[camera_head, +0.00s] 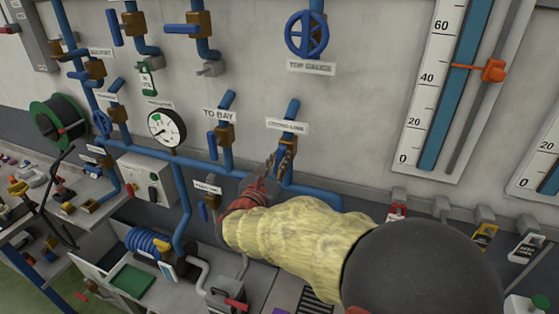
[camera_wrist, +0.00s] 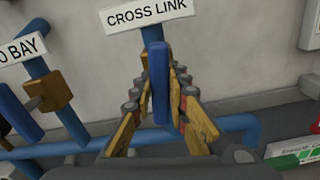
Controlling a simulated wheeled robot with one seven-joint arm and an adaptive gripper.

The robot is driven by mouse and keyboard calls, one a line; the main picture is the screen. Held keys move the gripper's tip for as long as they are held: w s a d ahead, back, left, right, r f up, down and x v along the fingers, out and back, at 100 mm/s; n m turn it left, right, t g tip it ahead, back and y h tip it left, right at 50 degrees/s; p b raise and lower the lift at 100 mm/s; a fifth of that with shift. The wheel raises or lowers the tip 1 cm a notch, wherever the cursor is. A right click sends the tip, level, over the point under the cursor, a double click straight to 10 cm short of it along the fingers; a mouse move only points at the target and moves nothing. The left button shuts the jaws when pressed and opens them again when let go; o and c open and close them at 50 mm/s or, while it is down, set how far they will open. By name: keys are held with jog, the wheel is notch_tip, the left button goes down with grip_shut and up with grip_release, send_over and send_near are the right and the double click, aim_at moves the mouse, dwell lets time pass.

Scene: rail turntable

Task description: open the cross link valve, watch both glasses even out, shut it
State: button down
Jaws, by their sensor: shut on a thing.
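The cross link valve's blue lever (camera_wrist: 160,85) stands between my gripper's fingers (camera_wrist: 161,98) in the wrist view, below the CROSS LINK label (camera_wrist: 150,12). I cannot tell whether the valve is open. The left glass (camera_head: 452,82) has blue liquid past 60, up to the frame's top edge. The right glass (camera_head: 550,180) is cut off by the frame; its blue column shows only low, near 20 or below.
The TO BAY valve (camera_head: 222,135) is left of the cross link valve, with a round pressure gauge (camera_head: 167,128) further left. A blue handwheel (camera_head: 307,34) is above. An orange pointer (camera_head: 491,70) is beside the left glass. Tagged fittings (camera_head: 484,236) line the wall at right.

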jog(key=shift+f+m+b, duration=0.1)
jog(key=shift+m+b, duration=0.2)
jog(key=shift+b, duration=0.45)
jog(key=m+b, duration=0.1)
jog(key=b, duration=0.1)
jog(key=m+b, duration=0.1)
jog(key=b, duration=0.2)
jog(key=shift+f+m+b, duration=0.25)
jog(key=shift+m+b, duration=0.05)
jog(key=shift+b, duration=0.05)
jog(key=m+b, duration=0.4)
jog(key=b, duration=0.4)
jog(key=m+b, duration=0.5)
jog(key=b, duration=0.6)
jog(key=shift+d+f+m, duration=0.1)
jog(key=shift+m, duration=0.3)
jog(key=m+b, duration=0.2)
jog(key=b, duration=0.2)
jog(key=shift+r+m, duration=0.2)
jog(key=shift+m, duration=0.2)
jog(key=shift+r+b, duration=0.1)
jog(key=shift+b, duration=0.25)
jog(key=c, duration=1.7)
grip_release()
